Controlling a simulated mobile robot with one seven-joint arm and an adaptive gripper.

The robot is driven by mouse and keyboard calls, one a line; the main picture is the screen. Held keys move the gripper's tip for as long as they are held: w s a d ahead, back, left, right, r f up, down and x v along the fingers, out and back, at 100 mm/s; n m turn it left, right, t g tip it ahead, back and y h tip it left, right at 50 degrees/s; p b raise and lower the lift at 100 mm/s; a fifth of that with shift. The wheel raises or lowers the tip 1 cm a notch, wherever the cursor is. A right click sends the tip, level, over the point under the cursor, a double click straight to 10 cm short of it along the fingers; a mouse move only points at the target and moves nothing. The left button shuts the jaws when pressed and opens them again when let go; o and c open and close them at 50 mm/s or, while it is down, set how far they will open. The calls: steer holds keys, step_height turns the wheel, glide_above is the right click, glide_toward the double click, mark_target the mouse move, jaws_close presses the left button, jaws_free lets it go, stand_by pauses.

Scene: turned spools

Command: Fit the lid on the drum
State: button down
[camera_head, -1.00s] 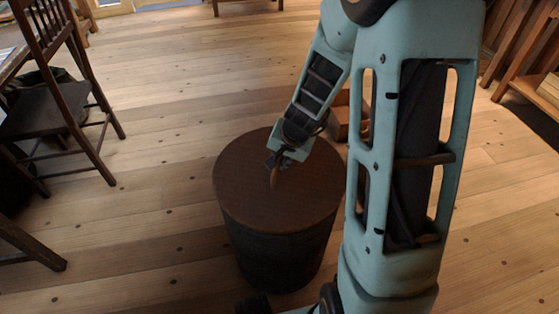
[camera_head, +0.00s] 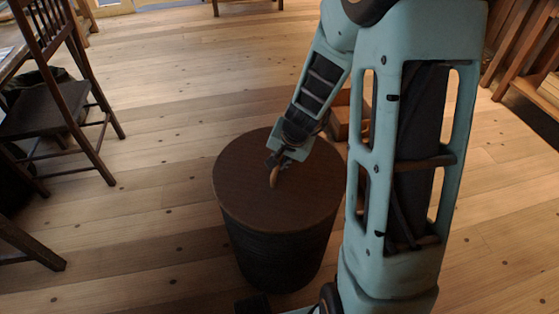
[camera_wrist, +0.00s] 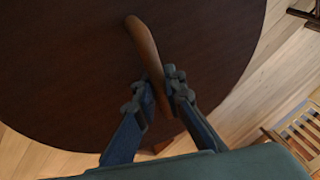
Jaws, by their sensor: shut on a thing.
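The lid (camera_head: 245,190) is a round, flat brown disc with a curved wooden handle (camera_head: 274,180) near its middle. It lies across the top of the dark, tapered drum (camera_head: 278,255) and looks level. I cannot tell whether it is fully seated, and the drum's rim is hidden under it. My gripper (camera_head: 278,163) reaches down from behind the lid and is shut on the handle. In the wrist view my gripper's two fingers (camera_wrist: 160,88) sit on either side of the handle (camera_wrist: 146,45), with the dark lid (camera_wrist: 65,70) below them.
A dark wooden chair (camera_head: 50,105) stands at the left. A small wooden box (camera_head: 342,122) sits on the floor behind my arm. Wooden furniture (camera_head: 525,65) stands at the upper right. The plank floor (camera_head: 140,220) left of the drum is clear.

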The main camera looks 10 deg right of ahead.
mark_target(280, 159)
steer(key=shift+w, duration=0.1)
stand_by(0.3)
steer(key=c, duration=1.5)
jaws_free()
steer(key=shift+r, duration=0.1)
steer(key=shift+r+p, duration=0.65)
steer(key=shift+r, duration=0.1)
steer(key=shift+r+p, duration=3)
steer(key=shift+r, duration=0.4)
